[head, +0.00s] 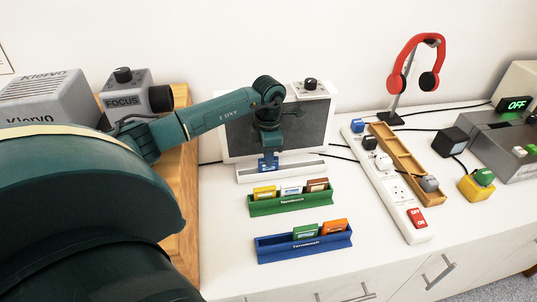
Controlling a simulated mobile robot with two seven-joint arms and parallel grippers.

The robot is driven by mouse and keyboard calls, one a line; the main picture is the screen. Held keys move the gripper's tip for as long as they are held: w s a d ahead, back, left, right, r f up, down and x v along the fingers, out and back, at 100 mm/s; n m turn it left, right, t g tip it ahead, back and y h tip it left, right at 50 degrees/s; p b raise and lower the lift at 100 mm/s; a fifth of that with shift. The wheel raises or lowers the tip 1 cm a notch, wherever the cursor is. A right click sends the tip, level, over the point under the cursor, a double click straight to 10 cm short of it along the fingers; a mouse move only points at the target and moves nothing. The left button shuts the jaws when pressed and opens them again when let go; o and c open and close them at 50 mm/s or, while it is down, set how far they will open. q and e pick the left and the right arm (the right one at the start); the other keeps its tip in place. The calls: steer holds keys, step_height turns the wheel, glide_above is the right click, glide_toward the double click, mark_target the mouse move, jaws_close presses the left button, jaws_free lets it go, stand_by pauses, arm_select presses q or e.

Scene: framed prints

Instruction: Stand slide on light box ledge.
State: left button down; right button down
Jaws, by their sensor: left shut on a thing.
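The light box (308,125) is a white upright panel with a dark screen, standing at the back of the counter. Its white ledge (305,170) runs along the foot of the screen. My left gripper (268,155) points down in front of the screen and is shut on a small blue slide (268,164). The slide is upright at the ledge, left of its middle. The gripper partly hides it, and I cannot tell whether its lower edge touches the ledge. My right gripper is not in view.
A green rack (290,205) with yellow, white and brown slides stands in front of the ledge. A blue rack (300,247) with green and orange slides is nearer. A white power strip (400,195), wooden tray (398,150) and red headphones (417,62) are to the right.

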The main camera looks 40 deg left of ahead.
arm_select(q)
steer(key=shift+f, duration=0.2)
steer(key=c, duration=1.5)
jaws_free()
steer(key=shift+r, duration=0.1)
step_height(320, 180, up, 12)
steer(key=shift+r, duration=0.15)
